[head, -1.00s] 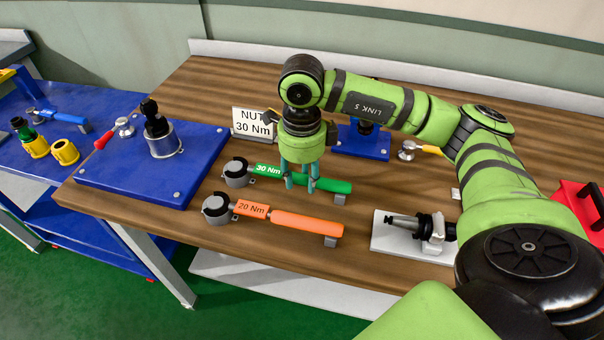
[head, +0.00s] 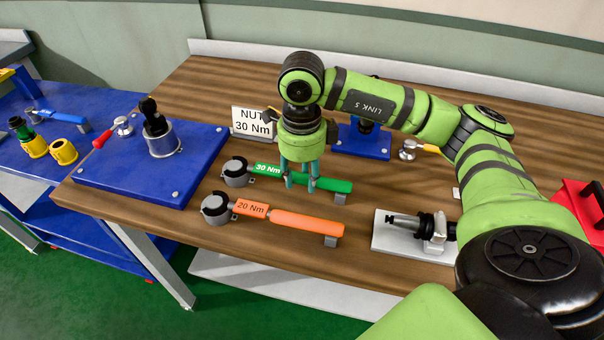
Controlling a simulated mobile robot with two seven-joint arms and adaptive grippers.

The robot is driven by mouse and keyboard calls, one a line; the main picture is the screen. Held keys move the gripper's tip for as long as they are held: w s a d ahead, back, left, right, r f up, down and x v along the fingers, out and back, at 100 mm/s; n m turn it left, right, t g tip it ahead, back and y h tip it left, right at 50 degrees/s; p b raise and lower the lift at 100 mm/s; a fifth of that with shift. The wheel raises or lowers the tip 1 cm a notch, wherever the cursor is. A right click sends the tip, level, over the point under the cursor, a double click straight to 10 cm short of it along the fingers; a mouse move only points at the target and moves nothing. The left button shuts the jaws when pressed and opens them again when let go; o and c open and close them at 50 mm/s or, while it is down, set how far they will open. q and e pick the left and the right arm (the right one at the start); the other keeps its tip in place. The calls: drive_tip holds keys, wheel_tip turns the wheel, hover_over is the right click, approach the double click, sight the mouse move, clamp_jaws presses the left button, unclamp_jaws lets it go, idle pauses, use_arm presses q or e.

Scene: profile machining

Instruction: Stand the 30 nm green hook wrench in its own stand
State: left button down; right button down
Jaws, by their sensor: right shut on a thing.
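The green hook wrench (head: 267,169), labelled 30 Nm, lies level on the wooden bench. Its hook end is at a grey round holder (head: 236,173) on the left, and its handle end is at a small grey rest (head: 340,197) on the right. My right gripper (head: 300,186) points down over the green handle and is shut on it; the fingers cover part of the handle. I cannot tell whether the wrench is lifted off its supports. My left gripper is not in view.
An orange 20 Nm wrench (head: 305,223) lies close in front, parallel. A sign reading NUT 30 Nm (head: 252,124) stands behind. A blue plate (head: 110,180) with a tool holder is at left, a white plate (head: 388,238) with a spindle tool at right.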

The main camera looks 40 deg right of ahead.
idle(0.4)
drive_tip(key=c, duration=0.7)
unclamp_jaws()
wheel_tip(320, 180, up, 12)
idle(0.3)
